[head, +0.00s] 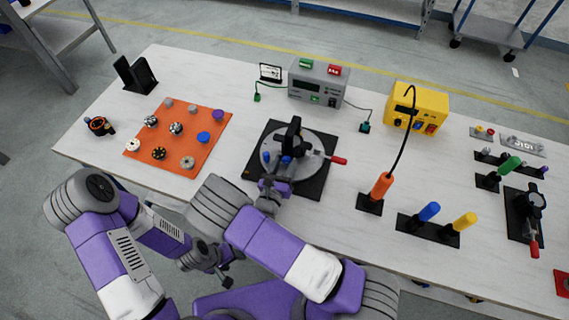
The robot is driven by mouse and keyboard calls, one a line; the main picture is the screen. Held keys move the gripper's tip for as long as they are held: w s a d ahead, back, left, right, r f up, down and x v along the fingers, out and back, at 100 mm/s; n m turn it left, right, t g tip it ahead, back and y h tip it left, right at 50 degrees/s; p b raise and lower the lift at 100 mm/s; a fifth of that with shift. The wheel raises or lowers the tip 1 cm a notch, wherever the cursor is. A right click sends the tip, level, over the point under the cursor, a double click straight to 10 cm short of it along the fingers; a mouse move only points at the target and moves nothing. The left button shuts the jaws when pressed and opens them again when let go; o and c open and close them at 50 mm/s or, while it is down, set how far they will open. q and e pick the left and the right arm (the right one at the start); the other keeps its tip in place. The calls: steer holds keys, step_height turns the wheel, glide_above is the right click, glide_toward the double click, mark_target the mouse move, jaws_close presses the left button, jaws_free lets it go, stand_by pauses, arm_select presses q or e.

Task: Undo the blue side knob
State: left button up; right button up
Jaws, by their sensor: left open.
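A black fixture (295,137) stands on a round grey plate (312,143) over a black square base, near the middle of the table. Small blue parts show on its near side; one blue knob (286,160) sits low on it. My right gripper (272,188) is at the near left edge of the plate, just below the blue parts. Its fingers are small and partly hidden by my arm, so I cannot tell whether they touch a knob. My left gripper (222,277) is open, low in front of the table and away from the fixture.
A red-tipped lever (338,160) sticks out right of the plate. An orange mat (186,158) with several knobs lies left. A grey box (317,80) and a yellow box (416,107) stand behind. Upright orange (382,186), blue (429,211) and yellow (465,221) handles stand right.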

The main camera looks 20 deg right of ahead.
steer(key=shift+o, duration=0.6)
steer(key=v, duration=0.7)
steer(key=shift+s+a+p, duration=0.2)
steer(key=shift+s+p, duration=0.05)
steer(key=shift+p, duration=0.15)
